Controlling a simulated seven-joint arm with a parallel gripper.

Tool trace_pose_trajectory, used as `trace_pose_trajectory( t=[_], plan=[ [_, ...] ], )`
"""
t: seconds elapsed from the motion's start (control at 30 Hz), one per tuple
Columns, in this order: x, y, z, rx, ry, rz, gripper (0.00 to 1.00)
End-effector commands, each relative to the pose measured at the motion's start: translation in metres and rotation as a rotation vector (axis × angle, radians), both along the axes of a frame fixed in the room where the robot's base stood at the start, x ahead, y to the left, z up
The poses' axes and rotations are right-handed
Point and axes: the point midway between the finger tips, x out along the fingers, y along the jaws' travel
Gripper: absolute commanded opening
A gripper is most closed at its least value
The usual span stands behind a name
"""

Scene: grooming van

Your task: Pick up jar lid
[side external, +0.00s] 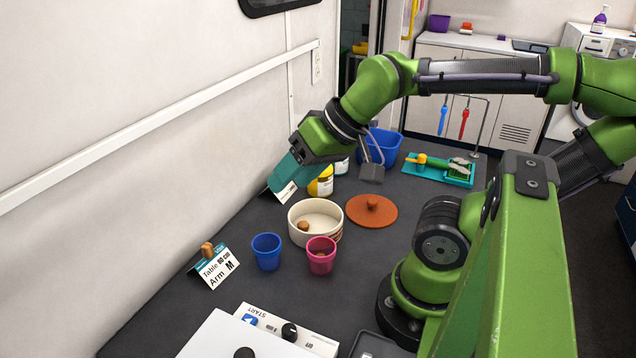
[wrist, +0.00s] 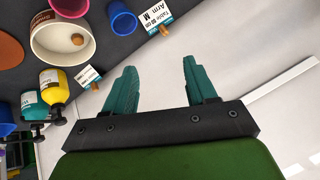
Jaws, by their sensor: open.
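The jar lid (side external: 371,210) is a flat, round, orange-brown disc with a small knob on top. It lies on the dark table, to the right of the cream bowl, and its edge shows at the far left of the wrist view (wrist: 8,50). My gripper (wrist: 155,80) is open, with two teal fingers apart and nothing between them. In the side view my gripper (side external: 287,178) is in the air near the wall, up and to the left of the lid, not touching it.
A cream bowl (side external: 296,226) holding a small brown piece stands beside the lid. A blue cup (side external: 267,252) and a pink cup (side external: 320,262) stand in front. A yellow bottle (side external: 318,187), blue bin (side external: 385,148) and teal tray (side external: 418,175) lie behind. The wall (side external: 120,130) is close on the left.

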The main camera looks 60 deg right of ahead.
Motion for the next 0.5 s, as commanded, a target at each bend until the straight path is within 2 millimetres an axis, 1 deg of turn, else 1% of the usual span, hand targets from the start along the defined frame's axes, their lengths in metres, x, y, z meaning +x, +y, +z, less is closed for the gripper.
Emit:
trace_pose_trajectory(
  t=[0.1, 0.13, 0.37, 0.47, 0.5],
  plan=[
    [0.000, 0.000, 0.000, 0.000, 0.000, 0.000, 0.56],
    [0.000, 0.000, 0.000, 0.000, 0.000, 0.000, 0.58],
    [0.000, -0.001, 0.000, 0.000, 0.000, -0.004, 0.58],
    [0.004, -0.012, -0.007, 0.006, 0.032, -0.048, 0.58],
    [0.008, -0.021, -0.010, 0.012, 0.053, -0.083, 0.58]
  ],
)
